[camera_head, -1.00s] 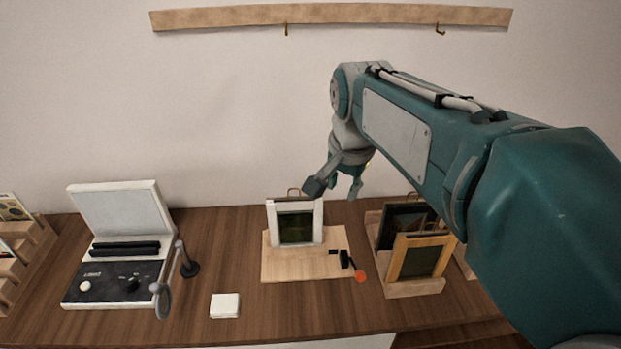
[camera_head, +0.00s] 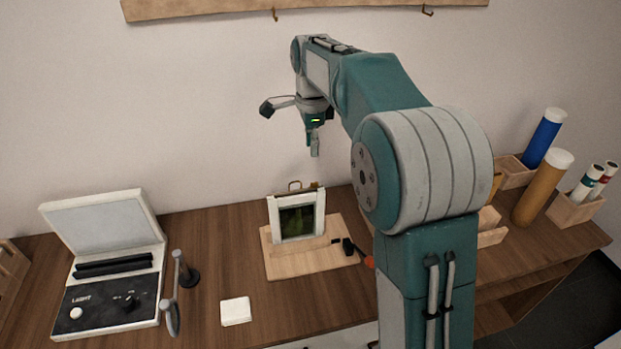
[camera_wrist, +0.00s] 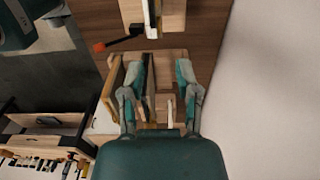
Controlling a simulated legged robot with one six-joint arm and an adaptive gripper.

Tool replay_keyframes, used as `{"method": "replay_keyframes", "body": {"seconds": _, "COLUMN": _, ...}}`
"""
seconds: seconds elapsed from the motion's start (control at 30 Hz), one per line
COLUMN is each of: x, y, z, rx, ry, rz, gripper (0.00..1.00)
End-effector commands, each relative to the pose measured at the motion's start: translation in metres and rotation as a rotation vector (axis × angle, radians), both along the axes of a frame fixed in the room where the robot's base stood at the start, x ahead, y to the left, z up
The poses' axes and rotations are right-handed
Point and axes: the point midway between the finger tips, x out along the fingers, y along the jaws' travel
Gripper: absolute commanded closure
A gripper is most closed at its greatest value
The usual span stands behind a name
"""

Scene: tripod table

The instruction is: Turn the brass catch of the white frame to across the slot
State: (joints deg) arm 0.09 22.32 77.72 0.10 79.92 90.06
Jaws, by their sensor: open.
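The white frame (camera_head: 319,214) stands upright on a pale wooden board (camera_head: 283,266), with a dark greenish panel in it. A small brass-coloured piece (camera_head: 295,182) shows at its top edge; I cannot make out how the catch is turned. My gripper (camera_head: 315,150) points down in the air above the frame's top right, clear of it. In the wrist view my gripper (camera_wrist: 157,78) has its fingers spread and nothing held. The white frame (camera_wrist: 149,20) is seen there from above, near the top edge.
A light box (camera_head: 115,285), a stand with a ring (camera_head: 187,272) and a white pad (camera_head: 236,311) are left. The wrist view shows a wooden frame (camera_wrist: 112,85) and a dark frame (camera_wrist: 150,75) in a rack. Tubes (camera_head: 543,137) stand right.

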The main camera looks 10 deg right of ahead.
Motion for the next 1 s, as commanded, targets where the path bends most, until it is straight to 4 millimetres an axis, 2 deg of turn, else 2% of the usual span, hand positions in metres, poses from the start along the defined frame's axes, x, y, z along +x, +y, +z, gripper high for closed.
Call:
{"method": "replay_keyframes", "body": {"seconds": 0.53, "x": -0.001, "y": 0.001, "z": -0.091, "rx": -0.002, "ry": 0.004, "rz": 0.003, "gripper": 0.59}}
{"method": "replay_keyframes", "body": {"seconds": 0.7, "x": -0.001, "y": 0.001, "z": -0.103, "rx": -0.002, "ry": 0.001, "rz": 0.003, "gripper": 0.59}}
{"method": "replay_keyframes", "body": {"seconds": 0.97, "x": -0.001, "y": 0.0, "z": -0.105, "rx": -0.001, "ry": 0.0, "rz": 0.003, "gripper": 0.59}}
{"method": "replay_keyframes", "body": {"seconds": 1.0, "x": -0.001, "y": 0.0, "z": -0.105, "rx": -0.001, "ry": 0.0, "rz": 0.003, "gripper": 0.68}}
